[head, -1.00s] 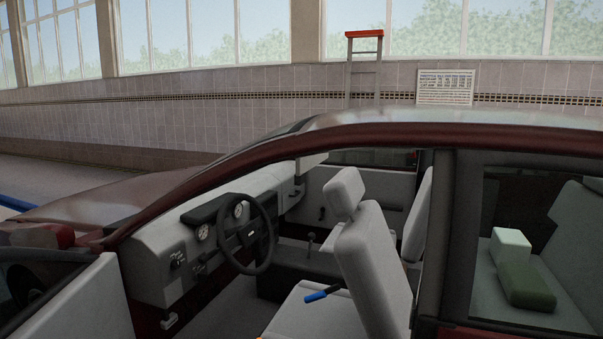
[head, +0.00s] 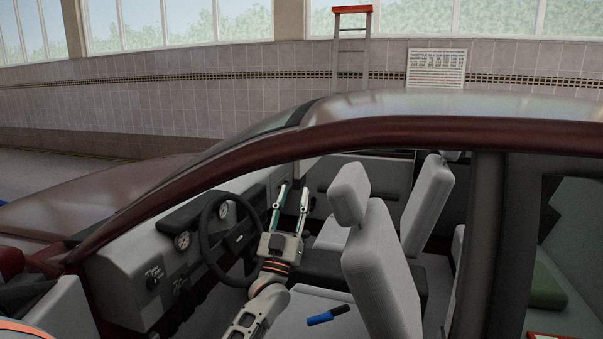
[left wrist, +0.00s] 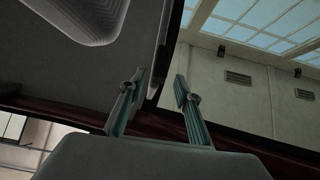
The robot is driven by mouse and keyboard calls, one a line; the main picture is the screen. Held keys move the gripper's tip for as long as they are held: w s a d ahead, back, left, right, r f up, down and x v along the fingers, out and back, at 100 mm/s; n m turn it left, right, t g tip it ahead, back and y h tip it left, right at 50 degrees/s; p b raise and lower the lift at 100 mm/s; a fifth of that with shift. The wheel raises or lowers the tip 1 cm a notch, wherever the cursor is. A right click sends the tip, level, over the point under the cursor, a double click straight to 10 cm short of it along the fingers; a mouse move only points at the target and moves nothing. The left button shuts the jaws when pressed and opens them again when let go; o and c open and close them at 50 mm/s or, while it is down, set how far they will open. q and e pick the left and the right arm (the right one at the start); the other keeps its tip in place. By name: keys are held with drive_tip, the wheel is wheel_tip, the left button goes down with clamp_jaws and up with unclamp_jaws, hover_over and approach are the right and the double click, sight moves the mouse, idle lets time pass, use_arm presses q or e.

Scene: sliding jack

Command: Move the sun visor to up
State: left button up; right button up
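A pale panel (head: 302,171), which looks like the sun visor, hangs under the front roof edge behind the windshield in the head view. It is small and partly hidden, so its exact tilt is hard to tell. My left gripper (head: 294,190) is inside the car, fingers pointing up, just below that panel, open and empty. In the left wrist view the two fingers (left wrist: 160,82) are spread with nothing between them. A grey ribbed surface (left wrist: 88,14) shows above them at upper left; I cannot tell whether it is the visor. My right gripper is not in view.
The dark red roof rail (head: 330,130) runs above my left arm. The steering wheel (head: 228,238) is close on the left, the driver's seat (head: 380,270) close on the right. A blue-handled item (head: 328,315) lies on the seat cushion.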

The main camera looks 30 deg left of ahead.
sight(299, 174)
use_arm(q)
drive_tip(key=p+x, duration=0.1)
drive_tip(key=x, duration=0.6)
clamp_jaws()
